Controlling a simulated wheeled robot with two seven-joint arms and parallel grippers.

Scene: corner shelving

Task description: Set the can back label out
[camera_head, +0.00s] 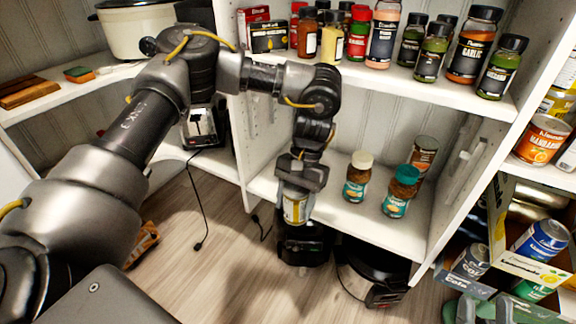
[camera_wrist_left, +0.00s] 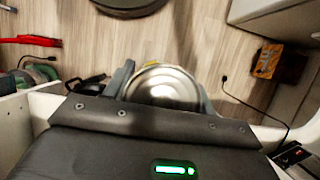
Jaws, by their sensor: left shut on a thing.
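My left gripper (camera_head: 297,190) points down at the front left of the middle shelf (camera_head: 345,215). It is shut on a can (camera_head: 296,209) with a yellow and white label, held upright between the fingers. In the left wrist view the can (camera_wrist_left: 166,86) shows its bare metal end between the fingers, with floor behind it. Most of its label is hidden, and I cannot tell which way it faces. In the head view I cannot tell whether the can touches the shelf. My right gripper is not in view.
Two jars, one cream-lidded (camera_head: 358,177) and one teal-lidded (camera_head: 400,191), stand right of the can, with an orange-labelled container (camera_head: 424,156) behind. Spice jars crowd the shelf above (camera_head: 400,78). Black appliances (camera_head: 372,272) stand below. A can box (camera_head: 497,225) is at right.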

